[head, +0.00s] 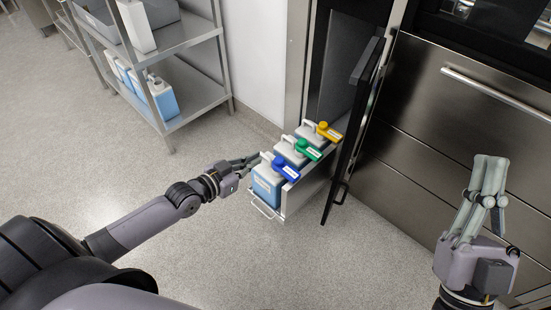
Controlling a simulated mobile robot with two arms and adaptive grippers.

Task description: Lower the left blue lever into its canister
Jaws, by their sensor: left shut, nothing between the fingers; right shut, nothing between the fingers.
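A blue lever (286,168) sits on top of the nearest white and blue canister (267,188), at the front of a pulled-out metal drawer (294,200). Behind it in the same row are a canister with a green lever (309,149) and one with a yellow lever (329,132). My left gripper (257,159) is shut and empty, just left of the row, with its fingertips close to the blue-lever canister; I cannot tell whether they touch. My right gripper (492,160) is shut and empty, raised at the right in front of the steel cabinet.
A dark narrow door (352,130) stands open right of the drawer. A steel cabinet front (455,110) with a bar handle fills the right. A metal shelf rack (195,100) with more canisters (163,99) stands at the upper left. The floor (90,165) at left is clear.

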